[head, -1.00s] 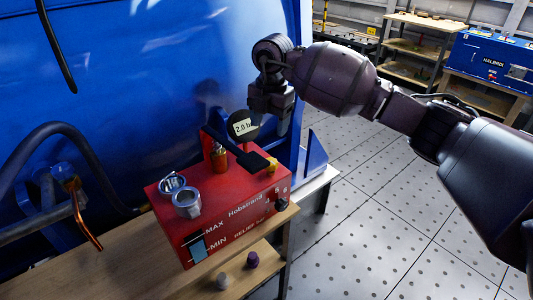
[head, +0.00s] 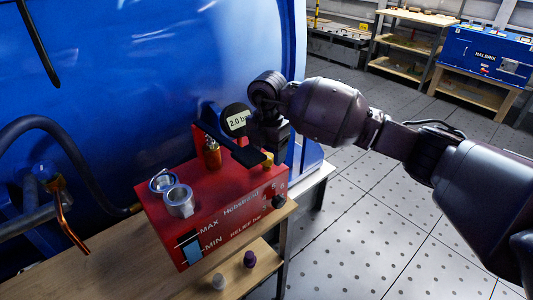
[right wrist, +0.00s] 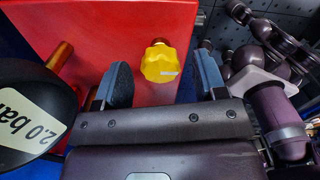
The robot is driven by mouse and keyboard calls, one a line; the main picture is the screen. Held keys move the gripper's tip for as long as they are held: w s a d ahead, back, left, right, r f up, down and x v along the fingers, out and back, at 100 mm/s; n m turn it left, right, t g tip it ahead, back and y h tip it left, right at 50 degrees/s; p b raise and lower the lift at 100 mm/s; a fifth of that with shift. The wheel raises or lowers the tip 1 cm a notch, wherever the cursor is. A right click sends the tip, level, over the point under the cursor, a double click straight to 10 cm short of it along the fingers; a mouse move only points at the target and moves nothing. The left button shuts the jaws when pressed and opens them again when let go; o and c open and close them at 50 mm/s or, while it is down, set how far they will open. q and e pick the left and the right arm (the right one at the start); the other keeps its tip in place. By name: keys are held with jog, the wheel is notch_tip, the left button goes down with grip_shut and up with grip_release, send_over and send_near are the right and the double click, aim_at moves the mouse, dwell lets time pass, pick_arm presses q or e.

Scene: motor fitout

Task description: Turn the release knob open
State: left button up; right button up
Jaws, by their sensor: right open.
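A yellow lobed knob (head: 268,160) sits at the right end of the top of the red Hobstrand box (head: 226,205). In the right wrist view the knob (right wrist: 160,63) shows between the two finger pads. My right gripper (head: 272,146) is open and points down, close above the knob. In the right wrist view the right gripper (right wrist: 163,82) has a pad on each side of the knob, with gaps visible. I cannot tell whether the tips are level with the knob. My left gripper is not in view.
A round gauge reading 2.0 bar (head: 236,121) stands close to the left of my right gripper. A black lever (head: 238,152) crosses the box top. A brass fitting (head: 211,153) and open metal cup (head: 179,201) are further left. A blue tank (head: 150,80) stands behind.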

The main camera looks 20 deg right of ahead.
jog(key=shift+f, duration=0.25)
jog(key=shift+c, duration=0.3)
jog(key=c, duration=0.9)
jog(key=shift+o, duration=0.2)
jog(key=shift+r, duration=0.1)
